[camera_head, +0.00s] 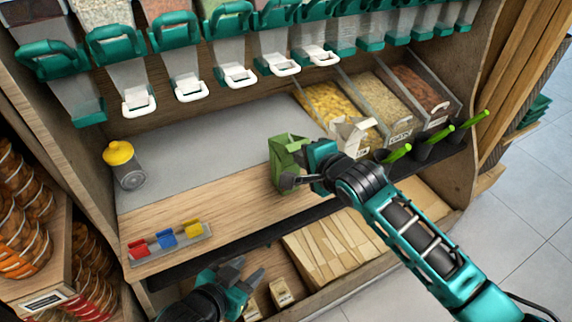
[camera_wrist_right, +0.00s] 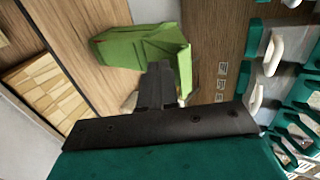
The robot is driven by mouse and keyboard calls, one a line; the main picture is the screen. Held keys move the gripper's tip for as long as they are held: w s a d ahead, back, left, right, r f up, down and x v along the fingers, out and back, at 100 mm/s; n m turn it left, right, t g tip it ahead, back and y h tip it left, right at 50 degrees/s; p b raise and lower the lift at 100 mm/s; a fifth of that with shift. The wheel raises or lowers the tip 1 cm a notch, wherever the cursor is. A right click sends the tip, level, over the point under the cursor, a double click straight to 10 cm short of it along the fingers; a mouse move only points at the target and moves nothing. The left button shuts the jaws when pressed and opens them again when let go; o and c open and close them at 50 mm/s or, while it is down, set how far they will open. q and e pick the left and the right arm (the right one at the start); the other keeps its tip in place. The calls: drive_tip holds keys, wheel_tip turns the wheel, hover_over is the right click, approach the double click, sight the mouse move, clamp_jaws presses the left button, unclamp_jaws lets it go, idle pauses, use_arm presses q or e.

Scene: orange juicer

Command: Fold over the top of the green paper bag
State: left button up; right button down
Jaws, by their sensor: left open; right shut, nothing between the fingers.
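The green paper bag (camera_head: 284,160) stands on the wooden counter, near its front edge. It also shows in the right wrist view (camera_wrist_right: 130,48), where its top looks creased and bent. My right gripper (camera_head: 290,182) is at the bag's front right side, its fingers shut with nothing between them. In the right wrist view the shut fingers (camera_wrist_right: 160,82) overlap the bag's upper part; I cannot tell whether they touch it. My left gripper (camera_head: 246,278) is open and empty, low in front of the counter and apart from the bag.
A yellow-lidded jar (camera_head: 123,165) stands at the counter's left. Red, blue and yellow clips sit on a grey holder (camera_head: 168,244) at the front left. Bins of dry food (camera_head: 328,104) stand behind the bag to the right. Dispensers (camera_head: 180,75) hang above. The counter's middle is clear.

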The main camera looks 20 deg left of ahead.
sight(298, 143)
drive_tip(key=shift+a, duration=0.1)
idle(0.4)
drive_tip(key=shift+w+a+b, duration=1)
drive_tip(key=shift+w+a, duration=0.35)
drive_tip(key=shift+w, duration=0.1)
drive_tip(key=r+p, duration=0.1)
drive_tip(key=p, duration=0.1)
drive_tip(key=s+d+r+p, duration=0.1)
drive_tip(key=r+p, duration=0.1)
drive_tip(key=shift+s+d+p, duration=0.1)
drive_tip(key=shift+p, duration=0.3)
drive_tip(key=shift+s+d+r+p, duration=0.2)
drive_tip(key=shift+r+p, duration=0.3)
drive_tip(key=shift+p, duration=0.05)
drive_tip(key=shift+s+d+r+p, duration=0.2)
drive_tip(key=shift+r+p, duration=0.25)
drive_tip(key=shift+p, duration=0.05)
drive_tip(key=shift+s+d, duration=0.1)
